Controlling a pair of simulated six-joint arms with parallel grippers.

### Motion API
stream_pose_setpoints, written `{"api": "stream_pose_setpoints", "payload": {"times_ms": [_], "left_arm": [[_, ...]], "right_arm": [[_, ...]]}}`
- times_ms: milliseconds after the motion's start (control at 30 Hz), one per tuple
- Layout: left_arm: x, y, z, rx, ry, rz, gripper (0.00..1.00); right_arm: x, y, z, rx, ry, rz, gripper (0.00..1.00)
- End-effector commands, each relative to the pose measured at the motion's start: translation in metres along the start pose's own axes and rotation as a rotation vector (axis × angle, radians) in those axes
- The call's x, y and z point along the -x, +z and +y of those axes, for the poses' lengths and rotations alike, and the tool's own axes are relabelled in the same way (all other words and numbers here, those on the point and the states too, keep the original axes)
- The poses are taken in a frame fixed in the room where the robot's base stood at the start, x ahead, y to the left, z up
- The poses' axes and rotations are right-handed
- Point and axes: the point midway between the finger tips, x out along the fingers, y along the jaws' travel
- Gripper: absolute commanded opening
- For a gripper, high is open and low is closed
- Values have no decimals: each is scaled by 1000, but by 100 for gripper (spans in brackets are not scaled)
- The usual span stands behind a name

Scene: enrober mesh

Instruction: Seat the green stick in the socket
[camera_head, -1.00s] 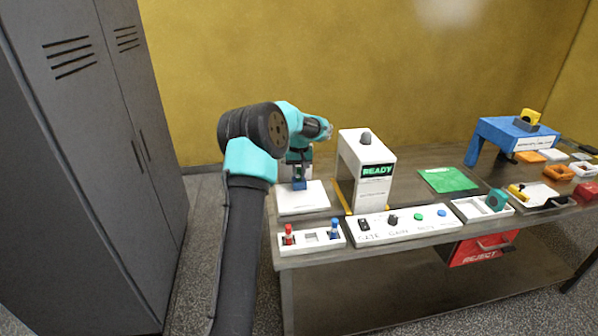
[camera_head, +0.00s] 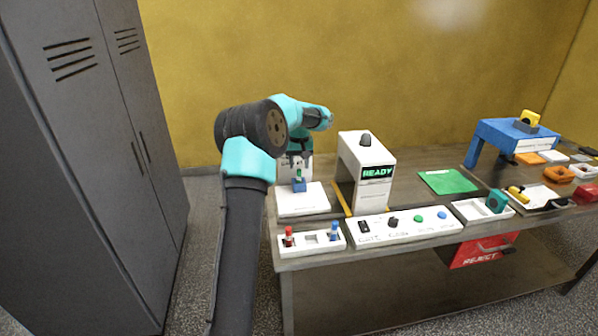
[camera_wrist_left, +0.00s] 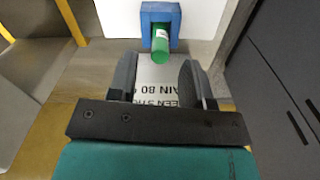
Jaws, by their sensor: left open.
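The green stick (camera_head: 299,174) stands in the blue socket (camera_head: 299,186) on a white base plate (camera_head: 315,203) at the table's left end. In the left wrist view the green stick (camera_wrist_left: 161,42) pokes out of the blue socket (camera_wrist_left: 175,18), with its free end toward the camera. How deep it sits is hidden. My left gripper (camera_head: 303,158) is above the stick. In the wrist view its fingers (camera_wrist_left: 157,82) are apart with nothing held between them, and the stick lies beyond their tips. My right gripper is not in view.
A white READY box (camera_head: 373,195) stands right of the base plate. In front are a white tray (camera_head: 312,246) with a red and a blue stick, and a control panel (camera_head: 405,232). A printed white sign (camera_wrist_left: 157,72) shows beyond the fingers. A green mat (camera_head: 447,181) lies farther right.

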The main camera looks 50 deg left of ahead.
Motion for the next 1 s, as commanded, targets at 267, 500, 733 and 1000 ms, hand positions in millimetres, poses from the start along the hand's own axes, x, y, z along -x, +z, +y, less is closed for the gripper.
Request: {"api": "stream_pose_setpoints", "payload": {"times_ms": [267, 500, 733, 1000], "left_arm": [[53, 0, 0, -1, 2, 2, 46], [76, 0, 0, 0, 1, 0, 46], [78, 0, 0, 0, 0, 0, 46], [78, 0, 0, 0, 0, 0, 46]], "right_arm": [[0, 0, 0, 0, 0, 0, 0], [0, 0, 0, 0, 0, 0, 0], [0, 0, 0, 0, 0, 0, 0], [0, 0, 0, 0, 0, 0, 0]]}}
